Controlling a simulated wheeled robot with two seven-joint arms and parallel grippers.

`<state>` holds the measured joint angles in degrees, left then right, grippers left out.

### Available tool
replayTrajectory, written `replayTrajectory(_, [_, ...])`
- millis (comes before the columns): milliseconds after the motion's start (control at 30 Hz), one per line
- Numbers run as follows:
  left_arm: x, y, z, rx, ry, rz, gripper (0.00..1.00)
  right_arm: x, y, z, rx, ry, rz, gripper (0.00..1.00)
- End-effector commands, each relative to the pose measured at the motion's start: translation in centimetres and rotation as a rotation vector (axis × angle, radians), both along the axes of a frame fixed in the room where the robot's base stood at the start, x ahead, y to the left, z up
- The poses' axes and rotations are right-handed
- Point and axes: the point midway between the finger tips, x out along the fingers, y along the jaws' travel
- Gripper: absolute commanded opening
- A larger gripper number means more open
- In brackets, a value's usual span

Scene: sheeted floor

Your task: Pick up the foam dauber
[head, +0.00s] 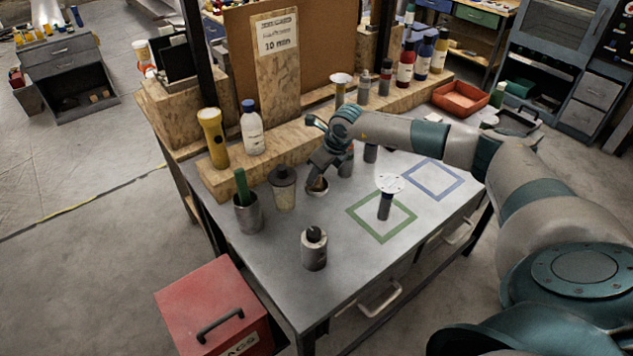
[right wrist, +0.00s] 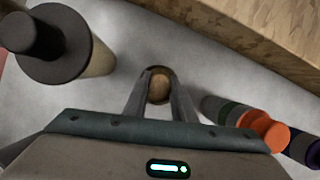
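A small round thing with a tan top and a darker rim, which looks like the foam dauber (right wrist: 158,86), shows between the fingers in the right wrist view. In the head view its place is at a small brown, pale-rimmed round thing (head: 317,190) on the grey table (head: 352,268). My right gripper (head: 317,181) points down over it, with a finger (right wrist: 137,104) on each side. I cannot tell whether the fingers press on it. Its lower part is hidden. My left gripper is not in view.
A dark-lidded jar (head: 283,190) stands close left of the gripper; it also shows in the right wrist view (right wrist: 95,55). A metal cup (head: 248,213) and a grey bottle (head: 314,250) stand nearby. A wooden ledge (head: 222,178) runs behind.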

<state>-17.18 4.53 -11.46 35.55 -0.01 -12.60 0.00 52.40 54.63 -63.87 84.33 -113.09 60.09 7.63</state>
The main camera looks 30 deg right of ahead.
Motion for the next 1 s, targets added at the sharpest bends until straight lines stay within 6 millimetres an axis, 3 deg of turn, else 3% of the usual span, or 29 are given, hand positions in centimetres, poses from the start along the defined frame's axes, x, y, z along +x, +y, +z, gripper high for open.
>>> replayTrajectory(467, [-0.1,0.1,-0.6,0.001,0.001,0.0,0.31,0.1,0.0,1.1,0.001,-0.002,0.0,0.02])
replayTrajectory(1000, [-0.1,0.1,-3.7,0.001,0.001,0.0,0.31,0.1,0.0,8.9,0.0,-0.003,0.0,0.02])
